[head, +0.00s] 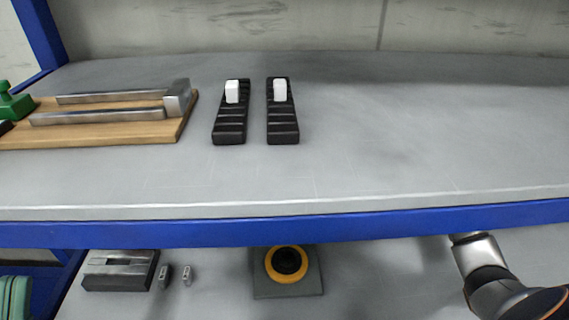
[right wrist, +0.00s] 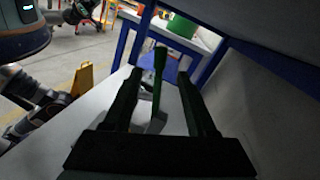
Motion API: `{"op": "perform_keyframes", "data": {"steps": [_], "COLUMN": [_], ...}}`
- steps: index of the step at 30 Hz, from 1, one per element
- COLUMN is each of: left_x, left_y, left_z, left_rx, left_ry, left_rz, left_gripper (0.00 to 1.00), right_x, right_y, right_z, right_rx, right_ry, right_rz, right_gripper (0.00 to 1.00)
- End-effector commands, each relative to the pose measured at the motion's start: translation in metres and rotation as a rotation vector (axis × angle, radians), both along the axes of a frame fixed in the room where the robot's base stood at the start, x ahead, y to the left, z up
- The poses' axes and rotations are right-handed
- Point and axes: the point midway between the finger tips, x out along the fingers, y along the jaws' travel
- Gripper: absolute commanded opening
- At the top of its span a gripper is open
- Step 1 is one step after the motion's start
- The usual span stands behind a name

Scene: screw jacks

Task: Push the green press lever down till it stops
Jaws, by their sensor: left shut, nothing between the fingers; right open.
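In the right wrist view a narrow upright dark green bar (right wrist: 158,75) shows between the two black fingers of my right gripper (right wrist: 158,95). The fingers are apart; I cannot tell whether they touch the bar or whether it is the press lever. In the head view a green fitting with a knob (head: 13,104) is cut off at the left edge, on a wooden board (head: 150,132). Another green shape (head: 14,298) is cut off at the lower left. I cannot make out my left gripper in the head view.
Two black stepped blocks (head: 230,128) with white pieces stand on the grey shelf (head: 400,140), which is clear to the right. Below its blue edge (head: 350,222) are a metal block (head: 118,277), two small grey pieces and a yellow ring (head: 272,265) on a dark plate.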

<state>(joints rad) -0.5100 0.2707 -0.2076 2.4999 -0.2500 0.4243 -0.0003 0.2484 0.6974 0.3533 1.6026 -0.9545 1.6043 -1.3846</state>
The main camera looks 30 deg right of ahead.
Motion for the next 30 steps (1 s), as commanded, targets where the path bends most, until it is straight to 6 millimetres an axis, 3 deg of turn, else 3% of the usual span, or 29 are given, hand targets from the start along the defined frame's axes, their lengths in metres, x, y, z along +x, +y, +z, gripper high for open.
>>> {"op": "perform_keyframes", "data": {"steps": [6,12,25,30], "left_x": [0.007,0.01,0.012,0.012], "left_y": [0.001,0.002,0.002,0.002], "left_z": [-0.007,-0.011,-0.013,-0.013], "left_rx": [-0.002,-0.004,-0.003,-0.003], "left_ry": [0.043,0.064,0.075,0.075], "left_rz": [0.009,0.013,0.015,0.015], "left_gripper": [0.0,0.0,0.0,0.0], "right_x": [0.011,0.018,0.02,0.02], "right_y": [0.045,0.072,0.081,0.081], "right_z": [0.001,0.001,0.0,0.0], "right_rx": [0.003,0.004,0.002,0.002], "right_ry": [-0.001,0.0,0.0,0.0], "right_rz": [0.003,0.0,0.0,0.0], "right_gripper": [0.57,0.57,0.57,0.38]}}
